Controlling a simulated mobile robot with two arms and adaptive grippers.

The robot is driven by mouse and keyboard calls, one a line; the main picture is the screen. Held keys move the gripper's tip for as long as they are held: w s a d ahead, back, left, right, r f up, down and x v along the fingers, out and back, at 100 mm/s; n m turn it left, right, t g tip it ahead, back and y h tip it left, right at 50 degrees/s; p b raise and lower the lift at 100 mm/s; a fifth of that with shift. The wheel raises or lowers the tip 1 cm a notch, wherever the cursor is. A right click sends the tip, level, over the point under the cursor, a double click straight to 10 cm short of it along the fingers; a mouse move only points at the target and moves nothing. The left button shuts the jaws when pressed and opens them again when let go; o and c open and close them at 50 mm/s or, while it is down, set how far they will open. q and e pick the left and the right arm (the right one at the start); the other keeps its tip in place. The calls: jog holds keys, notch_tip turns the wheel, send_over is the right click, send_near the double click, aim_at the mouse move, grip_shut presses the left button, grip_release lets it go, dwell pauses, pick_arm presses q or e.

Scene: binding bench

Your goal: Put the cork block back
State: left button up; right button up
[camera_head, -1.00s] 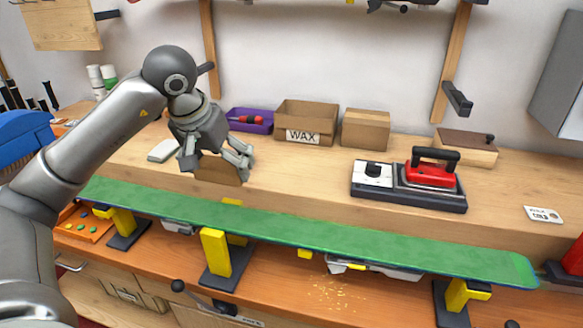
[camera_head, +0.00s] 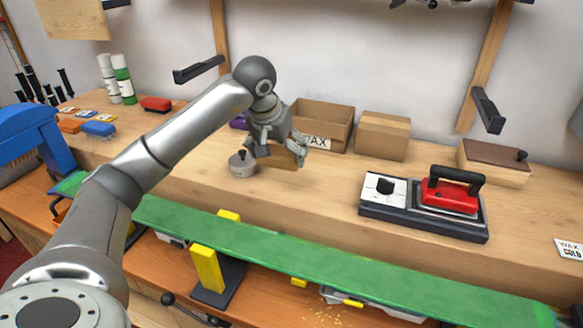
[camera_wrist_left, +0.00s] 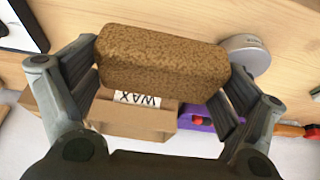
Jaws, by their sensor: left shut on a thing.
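The cork block (camera_head: 280,157) is brown and speckled. My left gripper (camera_head: 278,150) is shut on it, with a finger at each end of the block in the left wrist view, where the cork block (camera_wrist_left: 162,60) shows large between the fingers. In the head view the gripper and block are over the back of the wooden bench, in front of the open WAX box (camera_head: 323,122) and right of a round grey tin (camera_head: 243,165). Whether the block touches the bench is hard to tell. My right gripper is not in view.
A closed cardboard box (camera_head: 382,134) stands right of the WAX box. A red iron (camera_head: 450,193) sits on its dark base further right. A purple tray (camera_head: 238,122) is partly hidden behind my arm. A long green board (camera_head: 330,262) runs along the front. Bench space between tin and iron is clear.

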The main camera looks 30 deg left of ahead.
pick_arm(q)
send_near(293, 179)
jog(key=shift+w+a+f+p, duration=0.2)
jog(key=shift+w+f+p, duration=0.1)
jog(key=shift+w+f, duration=0.65)
jog(key=f, duration=0.3)
jog(key=shift+w+f, duration=0.25)
jog(key=shift+f, duration=0.1)
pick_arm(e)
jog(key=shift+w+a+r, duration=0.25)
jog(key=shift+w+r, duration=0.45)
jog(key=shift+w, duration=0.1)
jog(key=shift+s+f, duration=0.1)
pick_arm(q)
jog(key=shift+f, duration=0.2)
jog(key=o, duration=0.6)
jog(key=shift+o, duration=0.2)
jog(key=shift+r, duration=0.1)
